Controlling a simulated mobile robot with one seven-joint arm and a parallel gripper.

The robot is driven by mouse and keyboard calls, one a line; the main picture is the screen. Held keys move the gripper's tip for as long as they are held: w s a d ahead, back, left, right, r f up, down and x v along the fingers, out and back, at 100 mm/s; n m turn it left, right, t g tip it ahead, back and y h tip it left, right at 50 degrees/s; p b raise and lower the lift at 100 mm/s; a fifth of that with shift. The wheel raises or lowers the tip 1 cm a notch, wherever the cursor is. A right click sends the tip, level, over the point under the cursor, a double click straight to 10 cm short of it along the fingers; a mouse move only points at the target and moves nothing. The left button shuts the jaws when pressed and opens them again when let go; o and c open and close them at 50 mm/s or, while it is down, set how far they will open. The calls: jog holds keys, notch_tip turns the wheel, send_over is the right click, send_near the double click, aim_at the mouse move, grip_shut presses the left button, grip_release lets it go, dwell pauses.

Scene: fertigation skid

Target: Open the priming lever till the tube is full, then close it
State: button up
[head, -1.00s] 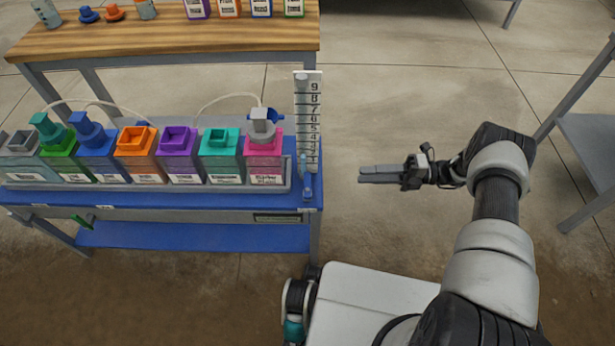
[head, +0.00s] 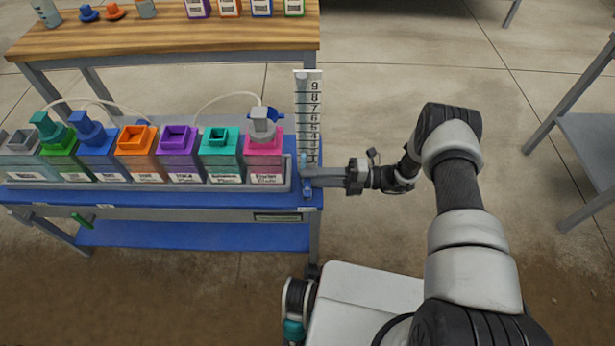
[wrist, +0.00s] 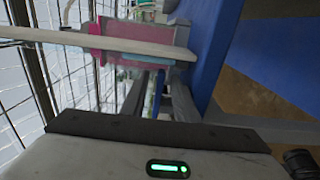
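The clear measuring tube (head: 299,100) stands upright against a white numbered scale board (head: 314,105) at the bench's right end. I cannot make out a liquid level in it. A blue lever (head: 307,190) is at the tube's foot, partly hidden by my fingers. My gripper (head: 308,173) reaches in from the right with its fingertips at this lever. Whether they touch or grip it, and how far they are apart, I cannot tell. In the wrist view a pale strip crosses in front of a pink tank (wrist: 130,42).
A row of coloured tanks stands in a grey tray (head: 215,188) on the blue bench (head: 190,240), left of the tube. A pump head (head: 262,122) with a blue handle tops the pink tank. A wooden table (head: 170,37) is behind. Open floor lies to the right.

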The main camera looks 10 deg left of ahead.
jog(key=shift+x, duration=0.8)
grip_shut()
